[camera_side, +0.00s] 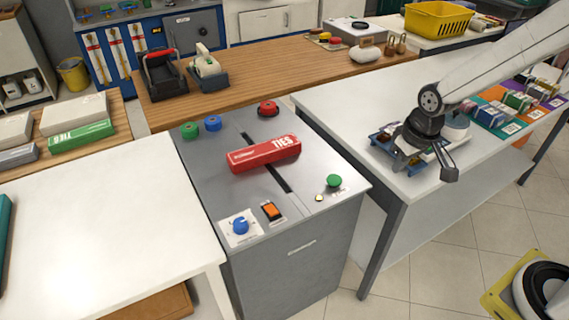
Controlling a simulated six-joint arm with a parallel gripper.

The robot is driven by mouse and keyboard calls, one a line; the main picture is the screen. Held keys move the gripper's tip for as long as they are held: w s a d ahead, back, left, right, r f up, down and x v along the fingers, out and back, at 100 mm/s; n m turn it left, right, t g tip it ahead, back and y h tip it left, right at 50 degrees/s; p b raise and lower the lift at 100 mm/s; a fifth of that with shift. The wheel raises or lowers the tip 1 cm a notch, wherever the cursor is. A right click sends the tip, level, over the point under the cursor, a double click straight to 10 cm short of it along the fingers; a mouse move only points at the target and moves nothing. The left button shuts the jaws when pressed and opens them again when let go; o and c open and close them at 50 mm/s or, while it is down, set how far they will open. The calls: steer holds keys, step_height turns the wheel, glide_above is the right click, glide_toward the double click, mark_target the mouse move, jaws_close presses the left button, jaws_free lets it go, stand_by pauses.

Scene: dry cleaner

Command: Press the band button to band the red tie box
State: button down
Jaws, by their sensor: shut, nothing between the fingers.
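The red tie box (263,154), marked TIES, lies across the dark slot on top of the grey banding machine (300,240). No band shows around it. The machine top carries a green button (333,181) at the right, an orange rocker switch (271,211) and a blue knob (240,225) at the front, and blue, green and red knobs at the back. Which one is the band button I cannot tell, as the labels are too small to read. My gripper (429,165) is shut and empty, over the white table right of the machine, apart from the box and the buttons.
A blue tray (383,137) with small items lies under and beside my gripper. Several coloured cards with small boxes line the table to the right. A white table (95,235) stands left of the machine. A wooden counter (260,75) runs behind.

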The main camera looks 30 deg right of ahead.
steer(key=g, duration=0.1)
glide_above(335, 179)
steer(key=s, duration=0.2)
step_height(335, 179, down, 4)
steer(key=shift+w+d+f, duration=0.25)
steer(key=shift+w+f, duration=0.1)
steer(key=shift+w, duration=0.15)
steer(key=shift+f, duration=0.15)
steer(key=f, duration=1.3)
steer(key=shift+w+a, duration=0.2)
steer(key=shift+w, duration=0.2)
steer(key=shift+f, duration=0.35)
